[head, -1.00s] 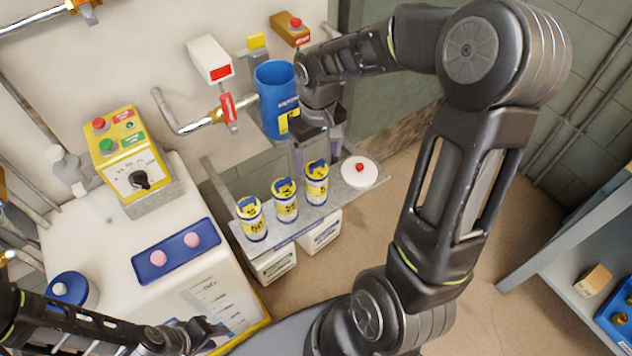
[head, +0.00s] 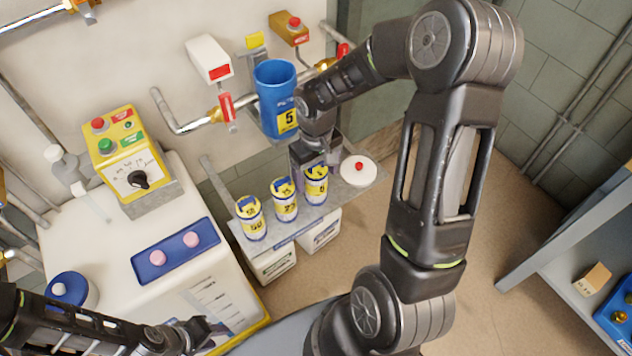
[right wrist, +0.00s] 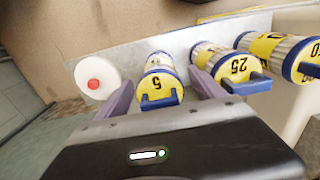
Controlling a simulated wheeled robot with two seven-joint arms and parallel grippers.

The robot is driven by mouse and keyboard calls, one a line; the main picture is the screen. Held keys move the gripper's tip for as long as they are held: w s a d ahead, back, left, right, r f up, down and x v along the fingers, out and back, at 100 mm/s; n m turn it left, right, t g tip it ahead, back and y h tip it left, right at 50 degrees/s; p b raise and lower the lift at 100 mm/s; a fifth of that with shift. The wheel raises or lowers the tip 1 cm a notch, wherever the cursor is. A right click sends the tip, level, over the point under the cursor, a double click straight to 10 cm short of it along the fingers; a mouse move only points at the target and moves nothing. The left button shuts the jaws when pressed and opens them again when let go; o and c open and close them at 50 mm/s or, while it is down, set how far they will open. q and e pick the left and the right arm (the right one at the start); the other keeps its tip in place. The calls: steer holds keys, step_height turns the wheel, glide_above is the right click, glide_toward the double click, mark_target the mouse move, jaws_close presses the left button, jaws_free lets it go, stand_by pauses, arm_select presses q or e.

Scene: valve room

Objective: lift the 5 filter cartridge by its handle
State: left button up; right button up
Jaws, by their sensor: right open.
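The 5 filter cartridge (head: 316,190) is yellow and white with a blue handle on top. It stands upright at the right end of a row on a grey shelf (head: 262,236). In the right wrist view the cartridge (right wrist: 160,84) shows its number 5 and its blue handle (right wrist: 160,101). My right gripper (head: 317,166) is open just over it. Its two purple fingers stand either side of the cartridge top and handle; I cannot tell whether they touch. My left gripper (head: 203,332) is low at the left, away from the cartridges; its jaws are too unclear to read.
The 25 cartridge (head: 285,200) and the 50 cartridge (head: 250,218) stand close by on the left. A white lid with a red knob (head: 358,171) lies right of cartridge 5. A blue housing marked 5 (head: 275,90) hangs on the pipe behind.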

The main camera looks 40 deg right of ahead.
stand_by(0.6)
steer(key=c, duration=1.6)
